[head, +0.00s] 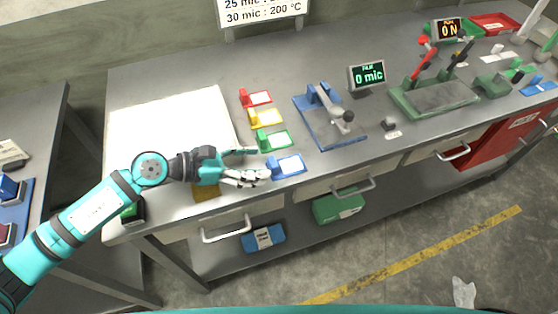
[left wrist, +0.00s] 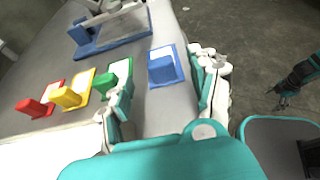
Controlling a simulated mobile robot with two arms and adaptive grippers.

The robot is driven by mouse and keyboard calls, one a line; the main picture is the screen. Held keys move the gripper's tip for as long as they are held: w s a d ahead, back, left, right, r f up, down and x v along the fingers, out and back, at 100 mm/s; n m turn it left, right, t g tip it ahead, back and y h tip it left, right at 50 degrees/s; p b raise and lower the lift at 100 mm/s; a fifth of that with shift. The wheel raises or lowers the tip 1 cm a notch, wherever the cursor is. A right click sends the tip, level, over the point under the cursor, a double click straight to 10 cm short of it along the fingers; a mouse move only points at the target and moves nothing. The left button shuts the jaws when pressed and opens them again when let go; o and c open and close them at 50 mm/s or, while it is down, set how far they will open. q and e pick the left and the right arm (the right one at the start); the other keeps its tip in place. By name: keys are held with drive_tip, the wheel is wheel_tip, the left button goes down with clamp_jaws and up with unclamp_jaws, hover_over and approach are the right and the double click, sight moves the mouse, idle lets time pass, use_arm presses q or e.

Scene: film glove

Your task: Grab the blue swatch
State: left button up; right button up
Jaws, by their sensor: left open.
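The blue swatch (head: 287,166) is a small blue frame with a white panel and a raised blue tab. It lies flat on the grey bench near its front edge. In the left wrist view the blue swatch (left wrist: 166,67) shows ahead between the fingers. My left gripper (head: 263,163) is open and empty, just left of the blue swatch, with its fingers pointing at it; no contact is clear. In the left wrist view my left gripper (left wrist: 163,88) has its fingers spread on either side. My right gripper (left wrist: 282,103) shows small at the right edge of that view.
Green (head: 274,139), yellow (head: 265,117) and red (head: 257,98) swatches lie in a row behind the blue one. A blue-based device (head: 318,125) stands to the right. A white sheet (head: 180,115) covers the bench at left. A drawer handle (head: 226,232) sticks out below.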

sight(271, 162)
use_arm(q)
drive_tip(key=shift+w+d, duration=0.1)
drive_tip(key=shift+d, duration=0.2)
drive_tip(key=p+x, duration=0.2)
drive_tip(key=x, duration=0.2)
drive_tip(key=shift+d, duration=0.25)
drive_tip(key=shift+d+f, duration=0.15)
use_arm(e)
drive_tip(key=shift+s+d+r, duration=0.1)
drive_tip(key=shift+s+r, duration=0.25)
drive_tip(key=shift+r, duration=0.2)
drive_tip(key=shift+s+d+r, duration=0.1)
drive_tip(key=shift+s+r, duration=0.2)
drive_tip(key=shift+r, duration=0.25)
use_arm(q)
drive_tip(key=shift+c, duration=0.8)
drive_tip(key=c, duration=1)
use_arm(e)
drive_tip(key=shift+w, duration=0.2)
